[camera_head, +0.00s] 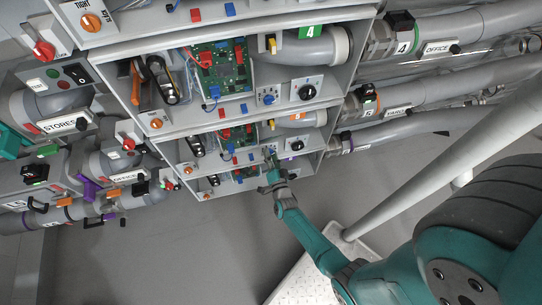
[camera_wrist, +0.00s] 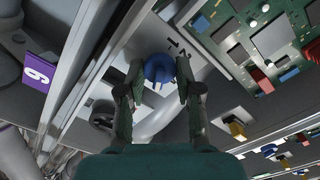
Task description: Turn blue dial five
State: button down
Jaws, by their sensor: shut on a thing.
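A blue dial (camera_wrist: 158,67) sits on a grey panel with dark tick marks beside it, in the upper middle of the wrist view. My gripper (camera_wrist: 160,80) has one finger on each side of the dial and is shut on it. In the head view my gripper (camera_head: 270,172) reaches up to the lower shelf of the cabinet. The dial is small and hard to make out there, and I cannot read a number for it.
Green circuit boards (camera_wrist: 265,35) with coloured parts lie right of the dial. A dark round knob (camera_wrist: 103,112) and a purple numbered label (camera_wrist: 40,75) are at left. Shelf edges and pipes (camera_head: 395,130) crowd the cabinet (camera_head: 250,128). Grey floor (camera_head: 190,255) is open below.

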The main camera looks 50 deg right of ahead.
jog(key=c, duration=0.8)
grip_release()
jog(key=shift+o, duration=0.2)
jog(key=shift+s, duration=0.1)
jog(key=v, duration=1.2)
jog(key=s+a+r+n+t+y, duration=0.1)
jog(key=s+a+r+n+y, duration=0.75)
jog(key=s+r, duration=0.55)
jog(key=s+a+r+n, duration=0.3)
jog(key=s+r+n, duration=0.1)
jog(key=r, duration=0.5)
jog(key=s+a+r+n+g+y, duration=0.1)
jog(key=s+a+r+n, duration=0.2)
jog(key=r, duration=0.7)
jog(key=shift+s+n, duration=0.35)
jog(key=shift+s, duration=0.1)
